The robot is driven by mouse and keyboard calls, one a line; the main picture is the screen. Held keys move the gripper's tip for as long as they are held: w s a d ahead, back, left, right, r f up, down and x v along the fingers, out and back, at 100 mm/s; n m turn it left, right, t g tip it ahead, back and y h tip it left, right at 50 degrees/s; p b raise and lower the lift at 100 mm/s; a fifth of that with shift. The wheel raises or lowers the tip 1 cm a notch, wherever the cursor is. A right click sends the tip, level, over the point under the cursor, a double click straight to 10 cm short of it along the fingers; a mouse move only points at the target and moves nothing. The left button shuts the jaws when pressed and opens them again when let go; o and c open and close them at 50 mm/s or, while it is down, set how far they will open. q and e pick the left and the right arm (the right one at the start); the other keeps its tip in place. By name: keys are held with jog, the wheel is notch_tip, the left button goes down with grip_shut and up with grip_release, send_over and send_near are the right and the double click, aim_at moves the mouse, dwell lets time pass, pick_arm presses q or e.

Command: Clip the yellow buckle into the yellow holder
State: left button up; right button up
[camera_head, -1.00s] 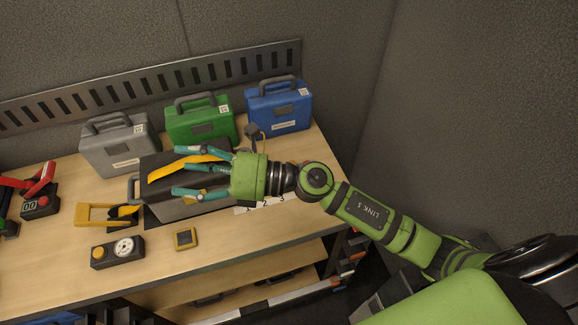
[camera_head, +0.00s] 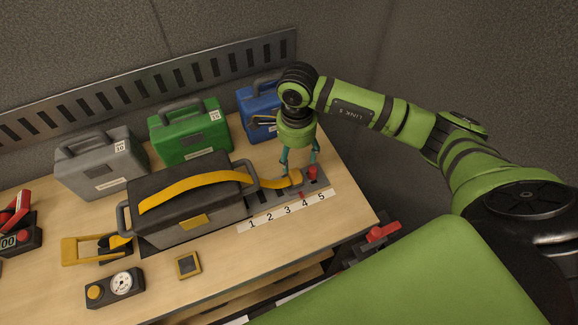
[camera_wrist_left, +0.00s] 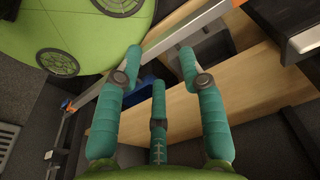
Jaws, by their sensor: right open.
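A yellow strap (camera_head: 190,187) lies over the dark toolbox (camera_head: 190,210) and runs off its right side. Its right end carries a small yellow buckle (camera_head: 293,179), resting by a grey plate with red knobs. My right gripper (camera_head: 299,163) points down just above and behind this end, its teal fingers apart; contact is not clear. A yellow bracket-like piece (camera_head: 82,250), possibly the holder, lies left of the toolbox. A yellow plate (camera_head: 194,222) is on the toolbox front. My left gripper (camera_wrist_left: 158,75) shows in the left wrist view, fingers spread and empty.
Grey (camera_head: 103,163), green (camera_head: 190,131) and blue (camera_head: 258,110) cases stand along the back. A gauge box (camera_head: 114,288) and a small yellow-framed device (camera_head: 188,265) lie in front. A numbered strip (camera_head: 288,210) lies right of the toolbox.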

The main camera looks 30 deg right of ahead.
aim_at(296, 173)
pick_arm(q)
jog(key=s+g, duration=0.1)
jog(key=s, duration=0.7)
pick_arm(e)
jog(key=shift+s, duration=0.5)
jog(key=shift+w+a+f, duration=0.1)
jog(key=shift+w+f, duration=0.05)
notch_tip(296, 173, down, 3)
jog(key=shift+f+b, duration=0.2)
jog(key=shift+b, duration=0.95)
notch_tip(296, 173, down, 5)
jog(key=b, duration=0.4)
jog(key=shift+f+b, duration=0.15)
jog(key=shift+b, duration=0.25)
pick_arm(q)
notch_tip(296, 173, down, 8)
jog(key=w, duration=0.2)
jog(key=shift+w+a+r, duration=0.15)
jog(key=shift+r, duration=0.1)
jog(key=shift+w, duration=0.4)
jog(key=shift+f+b, duration=0.45)
